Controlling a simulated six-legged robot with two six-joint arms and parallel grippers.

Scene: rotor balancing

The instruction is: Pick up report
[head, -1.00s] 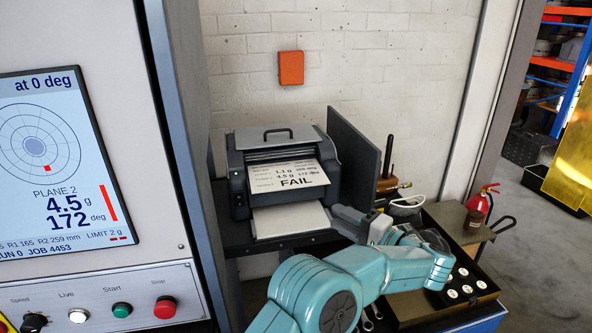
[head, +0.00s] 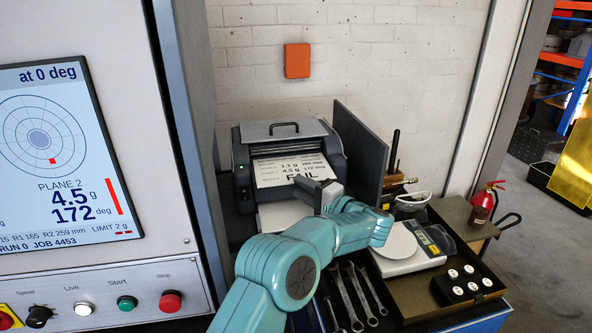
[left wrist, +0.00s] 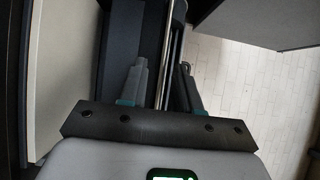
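The report (head: 290,168) is a white printed sheet with "FAIL" in large letters. It lies sloping at the front of a dark grey printer (head: 262,138) against the wall. My left gripper (head: 318,187) is in front of the printer, over the sheet's lower right part in the picture, and covers part of the word. I cannot tell whether it touches the sheet. In the left wrist view my two fingers (left wrist: 162,85) stand apart, with a dark surface and a shiny bar beyond them. The sheet is not clear there. My right gripper is not in view.
A dark upright panel (head: 360,150) stands just right of the printer. A scale with a round pan (head: 397,243), several wrenches (head: 350,297) and a black block with white discs (head: 462,285) lie to the right. The balancing machine's cabinet (head: 110,30) bounds the left.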

